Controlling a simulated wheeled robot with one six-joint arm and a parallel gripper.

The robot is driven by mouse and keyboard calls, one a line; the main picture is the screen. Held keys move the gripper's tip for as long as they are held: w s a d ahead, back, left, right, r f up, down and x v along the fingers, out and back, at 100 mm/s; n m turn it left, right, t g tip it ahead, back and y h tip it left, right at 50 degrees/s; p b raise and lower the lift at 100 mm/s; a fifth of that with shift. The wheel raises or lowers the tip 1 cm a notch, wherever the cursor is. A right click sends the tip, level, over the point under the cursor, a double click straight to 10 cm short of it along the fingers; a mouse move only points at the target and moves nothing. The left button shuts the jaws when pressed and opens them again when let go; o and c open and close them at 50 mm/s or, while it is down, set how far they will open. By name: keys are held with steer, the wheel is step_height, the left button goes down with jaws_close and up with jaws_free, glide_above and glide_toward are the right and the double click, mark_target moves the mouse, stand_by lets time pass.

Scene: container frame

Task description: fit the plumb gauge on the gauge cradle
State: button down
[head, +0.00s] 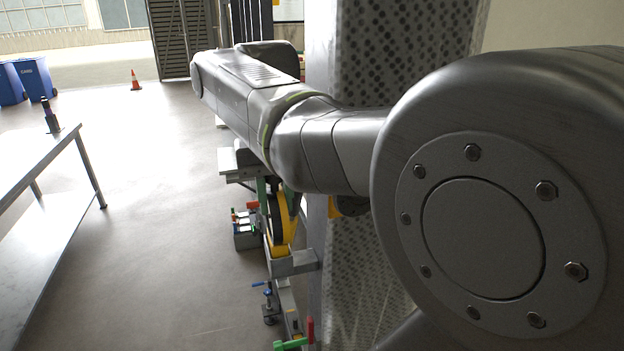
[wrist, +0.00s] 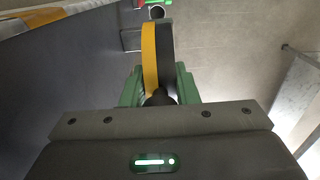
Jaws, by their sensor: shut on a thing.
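The plumb gauge, a yellow and black disc-like piece, hangs below my wrist in the head view (head: 281,232). It also shows edge-on in the wrist view (wrist: 149,55). My gripper (wrist: 158,88) has green fingers on both sides of the gauge and is shut on it. In the head view my gripper (head: 274,190) is partly hidden by my arm. A grey bracket (head: 292,263), which may be the gauge cradle, sits just under the gauge beside the column. I cannot tell whether the two touch. A round grey end (wrist: 157,12) shows beyond the gauge in the wrist view.
A perforated grey column (head: 362,270) stands close on the right of the gauge. Red and green clamp handles (head: 297,340) show low down. A grey bin with coloured tools (head: 246,233) stands behind. A metal table (head: 45,165) is at left, with open floor between.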

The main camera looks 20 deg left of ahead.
steer(key=c, duration=1)
jaws_free()
steer(key=shift+c, duration=0.2)
step_height(320, 180, up, 14)
steer(key=shift+f+p, duration=0.1)
steer(key=shift+p, duration=0.3)
step_height(320, 180, down, 14)
steer(key=shift+b, duration=0.35)
steer(key=shift+r, duration=0.4)
